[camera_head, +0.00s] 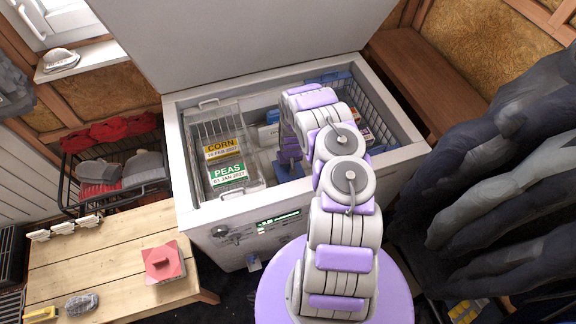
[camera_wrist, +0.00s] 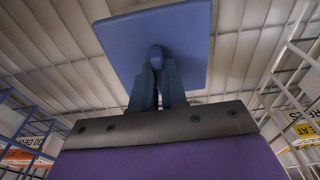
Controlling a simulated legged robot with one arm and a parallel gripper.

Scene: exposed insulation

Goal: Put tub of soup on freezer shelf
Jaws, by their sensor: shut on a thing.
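My gripper (camera_wrist: 158,92) is shut on the small knob of a blue square lid (camera_wrist: 185,30), which I take as the top of the tub of soup. The tub's body is hidden below the lid in the wrist view. In the head view my arm reaches down into the open chest freezer (camera_head: 185,185), and a blue piece (camera_head: 288,171) shows at its lower end, low between the baskets. Whether the tub touches the freezer's floor or shelf cannot be told. White slats (camera_wrist: 60,50) show around the lid in the wrist view.
A wire basket (camera_head: 212,122) with corn and peas labels stands at the freezer's left. Another wire basket (camera_head: 350,97) with boxes is at the right. The raised freezer lid (camera_head: 230,40) stands behind. A red square lid with a knob (camera_head: 163,262) is on the wooden table (camera_head: 110,265).

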